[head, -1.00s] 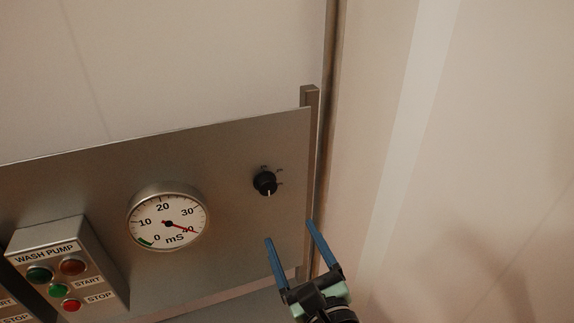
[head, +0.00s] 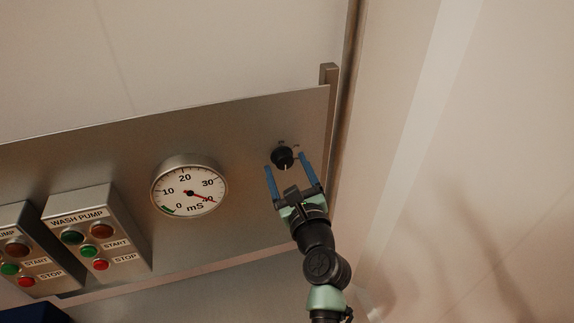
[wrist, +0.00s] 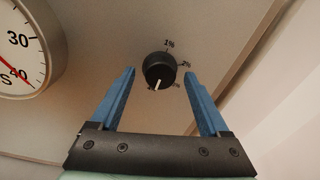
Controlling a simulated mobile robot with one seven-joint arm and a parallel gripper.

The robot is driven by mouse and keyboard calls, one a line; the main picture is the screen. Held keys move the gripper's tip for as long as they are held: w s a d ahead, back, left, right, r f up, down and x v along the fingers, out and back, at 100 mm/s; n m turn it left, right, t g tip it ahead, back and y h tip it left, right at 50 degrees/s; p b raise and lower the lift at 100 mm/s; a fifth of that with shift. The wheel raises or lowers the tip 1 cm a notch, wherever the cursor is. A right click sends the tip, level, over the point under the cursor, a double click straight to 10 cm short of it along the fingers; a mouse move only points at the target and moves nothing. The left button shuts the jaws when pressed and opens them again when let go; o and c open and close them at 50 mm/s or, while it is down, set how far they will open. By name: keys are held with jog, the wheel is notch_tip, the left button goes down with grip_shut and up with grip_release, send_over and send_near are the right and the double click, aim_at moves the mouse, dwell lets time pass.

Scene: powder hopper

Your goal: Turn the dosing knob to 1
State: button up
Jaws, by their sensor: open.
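The dosing knob (head: 282,157) is a round black knob on the metal panel, at the panel's right side. In the wrist view the knob (wrist: 159,69) has a white pointer line aimed down, away from the 1% mark (wrist: 169,44) at its top; a 2% mark (wrist: 186,64) is at its right. Lower marks are partly hidden or too small to read. My gripper (head: 286,162) has two blue fingers and is open. In the wrist view the gripper (wrist: 159,80) has its fingertips on either side of the knob's lower part, apart from it.
A round mS gauge (head: 189,188) is left of the knob. Wash pump boxes (head: 97,240) with lamps and buttons stand further left. An upright metal post (head: 330,120) and a pale wall are close on the right.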

jog(key=shift+w, duration=0.2)
grip_shut()
dwell(0.4)
